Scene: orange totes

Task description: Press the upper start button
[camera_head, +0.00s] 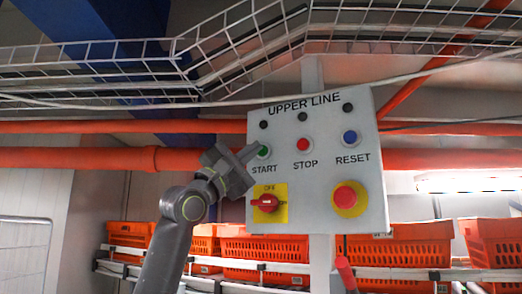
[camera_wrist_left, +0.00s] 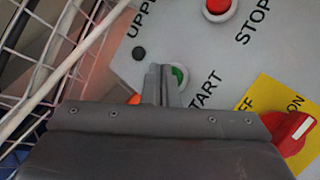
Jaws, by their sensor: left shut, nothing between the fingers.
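A grey control panel (camera_head: 318,185) labelled UPPER LINE stands ahead of me. Its green START button (camera_head: 263,151) is at the upper left, partly hidden by my left gripper (camera_head: 254,150). The gripper is shut and empty, its fingertips at the button's left side in the head view. In the left wrist view the shut fingers (camera_wrist_left: 158,72) overlap the left part of the green button (camera_wrist_left: 180,75). I cannot tell whether they touch it. My right gripper is not in view.
The red STOP button (camera_head: 303,144), blue RESET button (camera_head: 350,137), red rotary switch (camera_head: 265,203) and red mushroom button (camera_head: 345,197) share the panel. Orange pipes (camera_head: 80,158) and a wire cable tray (camera_head: 250,68) run behind and above. Orange totes (camera_head: 400,245) stand on shelves below.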

